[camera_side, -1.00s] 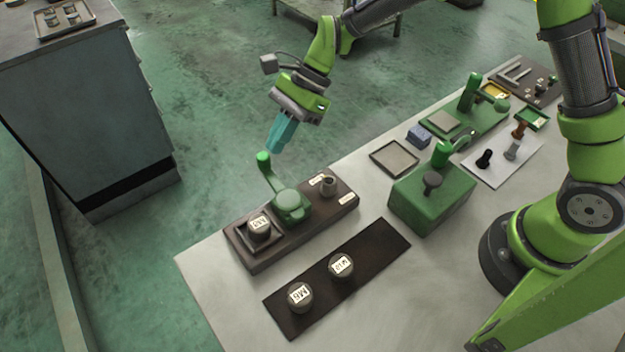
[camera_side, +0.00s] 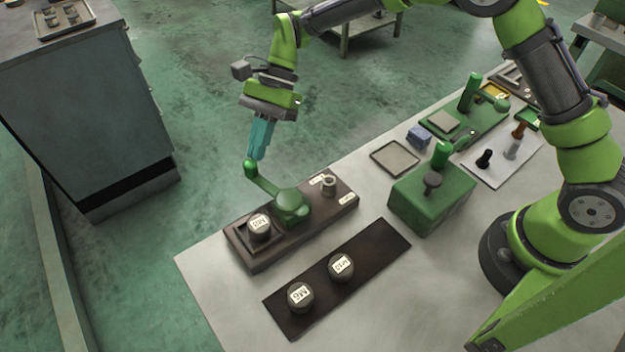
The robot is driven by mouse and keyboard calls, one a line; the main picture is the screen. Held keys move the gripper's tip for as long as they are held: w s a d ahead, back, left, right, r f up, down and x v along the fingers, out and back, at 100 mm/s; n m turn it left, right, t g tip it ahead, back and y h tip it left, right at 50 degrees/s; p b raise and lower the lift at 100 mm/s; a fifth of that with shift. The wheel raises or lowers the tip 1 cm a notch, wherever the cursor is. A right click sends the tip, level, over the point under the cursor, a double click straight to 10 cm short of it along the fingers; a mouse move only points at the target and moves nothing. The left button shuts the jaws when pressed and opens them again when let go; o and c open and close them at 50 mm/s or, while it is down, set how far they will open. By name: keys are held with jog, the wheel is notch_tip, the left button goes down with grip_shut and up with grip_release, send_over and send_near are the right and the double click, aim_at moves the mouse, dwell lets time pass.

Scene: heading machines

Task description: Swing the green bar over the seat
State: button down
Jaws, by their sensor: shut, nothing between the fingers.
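The green bar (camera_side: 265,184) reaches from a round green pivot (camera_side: 291,205) on a dark brown block (camera_side: 310,214) to an upright green knob (camera_side: 250,168) beyond the block's far edge. My gripper (camera_side: 257,156) is shut and empty, its teal fingers pointing down at the knob; they look to be touching or just behind it. On the block, left of the pivot, a square recess (camera_side: 238,246) holds a labelled grey cylinder (camera_side: 259,226). Right of the pivot stands a small grey hollow piece (camera_side: 329,186) between white labels. I cannot tell which spot is the seat.
A dark mat (camera_side: 375,257) in front holds two labelled cylinders, M6 (camera_side: 300,296) and M10 (camera_side: 342,267). A green box with a lever (camera_side: 432,200), an empty tray (camera_side: 394,158) and a blue block (camera_side: 419,136) stand to the right. The space behind the block is open.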

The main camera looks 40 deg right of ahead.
jog(key=shift+s+a+n+g+h, duration=0.55)
jog(key=shift+s+a+n, duration=0.6)
jog(key=shift+a, duration=0.7)
jog(key=shift+s+a+n+g+h, duration=0.55)
jog(key=shift+s+a+n, duration=0.55)
jog(key=shift+a, duration=0.75)
jog(key=shift+s+a+n+g+h, duration=0.5)
jog(key=shift+s+a+n, duration=0.65)
jog(key=shift+a, duration=0.7)
jog(key=shift+s, duration=0.2)
jog(key=v, duration=1.2)
jog(key=shift+w, duration=0.1)
jog(key=shift+f, duration=0.1)
